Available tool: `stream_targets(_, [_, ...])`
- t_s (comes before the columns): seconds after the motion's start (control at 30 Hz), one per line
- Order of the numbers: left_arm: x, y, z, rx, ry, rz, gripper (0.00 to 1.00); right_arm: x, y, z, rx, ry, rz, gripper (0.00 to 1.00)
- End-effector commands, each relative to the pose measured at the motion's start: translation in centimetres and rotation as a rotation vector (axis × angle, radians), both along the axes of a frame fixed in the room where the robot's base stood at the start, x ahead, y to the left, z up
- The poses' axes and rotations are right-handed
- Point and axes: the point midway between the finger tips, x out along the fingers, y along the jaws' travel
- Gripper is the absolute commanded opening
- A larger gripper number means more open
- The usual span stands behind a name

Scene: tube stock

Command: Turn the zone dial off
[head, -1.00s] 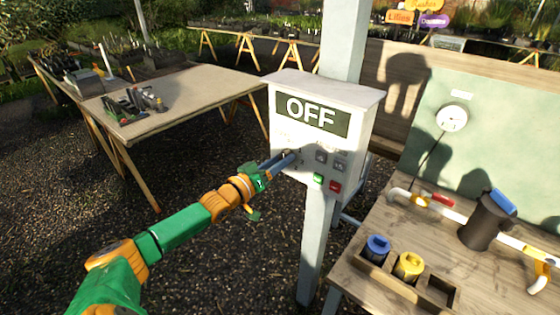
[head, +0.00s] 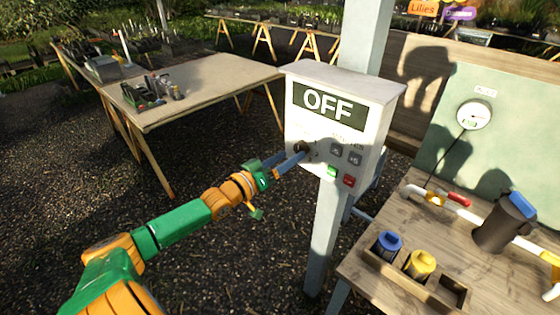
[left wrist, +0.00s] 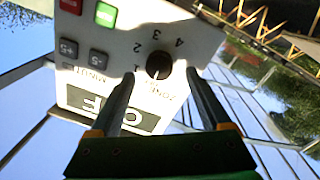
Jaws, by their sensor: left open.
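The control box (head: 335,128) is pale grey on a post, and its display (head: 327,103) reads OFF. The zone dial (head: 302,148) is a small dark round knob at the left of its front face. In the left wrist view the dial (left wrist: 159,66) shows upside down, with numerals 1 to 4 around it; its pointer is too small to read surely. My left gripper (head: 291,158) is open at the dial. In the wrist view its two fingers (left wrist: 161,82) stand on either side of the knob with gaps visible. My right gripper is not in view.
Grey buttons, a green button (head: 332,172) and a red button (head: 349,181) sit right of and below the dial. A wooden bench (head: 405,228) with pipes, a dark canister (head: 492,232) and blue and yellow cylinders stands at right. A table (head: 205,88) stands behind left.

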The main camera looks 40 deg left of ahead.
Motion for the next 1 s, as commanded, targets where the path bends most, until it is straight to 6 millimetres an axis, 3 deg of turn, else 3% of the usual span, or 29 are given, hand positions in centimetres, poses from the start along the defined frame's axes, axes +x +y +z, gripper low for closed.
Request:
stream_targets(0.1, [-1.8,0.2,-0.1,0.002,0.004,-0.001,0.81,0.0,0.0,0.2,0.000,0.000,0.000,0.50])
stream_targets(0.3, [-3.5,0.4,0.0,0.002,0.001,0.000,0.81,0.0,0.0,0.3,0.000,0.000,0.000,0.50])
stream_targets(0.77, [-3.6,0.5,-0.1,0.002,0.000,0.001,0.81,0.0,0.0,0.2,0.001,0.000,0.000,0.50])
stream_targets(0.87, [-4.0,1.5,-3.0,0.030,0.049,0.041,0.81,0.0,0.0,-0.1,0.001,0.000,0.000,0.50])
stream_targets(0.97, [-5.7,3.7,-11.0,0.114,0.197,0.131,0.81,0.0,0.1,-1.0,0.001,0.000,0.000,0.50])
stream_targets(1.0, [-7.0,4.3,-15.1,0.158,0.282,0.162,0.81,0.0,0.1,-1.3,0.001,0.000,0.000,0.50])
